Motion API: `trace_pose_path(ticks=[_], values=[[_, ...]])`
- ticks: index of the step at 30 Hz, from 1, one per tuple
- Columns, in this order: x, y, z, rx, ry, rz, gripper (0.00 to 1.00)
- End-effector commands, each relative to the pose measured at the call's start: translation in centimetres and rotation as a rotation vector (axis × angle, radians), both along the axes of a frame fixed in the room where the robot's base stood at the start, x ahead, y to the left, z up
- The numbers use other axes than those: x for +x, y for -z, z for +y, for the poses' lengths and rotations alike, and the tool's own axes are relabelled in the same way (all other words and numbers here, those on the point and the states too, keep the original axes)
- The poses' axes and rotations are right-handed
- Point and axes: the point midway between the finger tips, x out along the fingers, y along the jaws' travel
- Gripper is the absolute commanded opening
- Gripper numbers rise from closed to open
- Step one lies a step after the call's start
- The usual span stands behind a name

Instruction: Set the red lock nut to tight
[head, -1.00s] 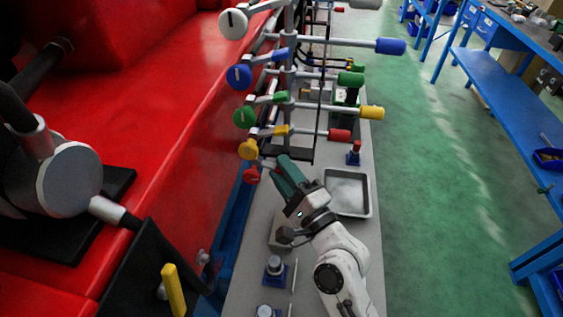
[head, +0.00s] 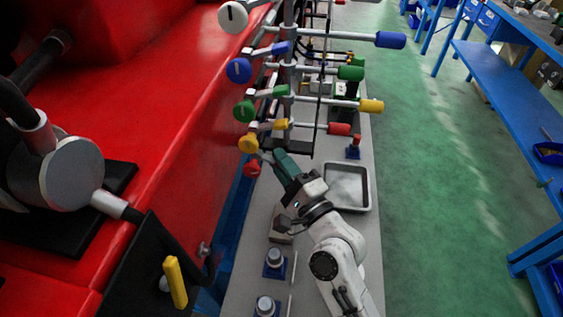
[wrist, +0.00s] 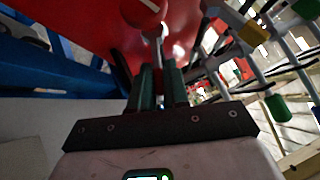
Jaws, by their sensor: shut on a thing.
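The lowest row of the crane stand (head: 289,72) carries a red round knob (head: 252,169) at its left end. This knob also shows at the top of the wrist view (wrist: 143,10), with a pale rod running from it toward my fingers. My gripper (head: 278,155) reaches up to this row from the lower right.
Yellow (head: 248,143), green (head: 244,110), blue (head: 239,70) and white (head: 233,17) knobs sit above. Coloured handles stick out right. A metal tray (head: 347,187) lies right of my arm. A red body (head: 150,190) stands left; green floor is clear at right.

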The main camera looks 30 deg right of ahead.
Motion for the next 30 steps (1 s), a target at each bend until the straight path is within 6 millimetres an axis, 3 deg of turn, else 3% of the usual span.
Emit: trace_pose_path(ticks=[11,30], values=[[-0.1,-0.9,0.0,-0.05,-0.001,0.036,0.0],[-0.2,-3.2,-0.2,-0.348,-0.001,0.256,0.0]])
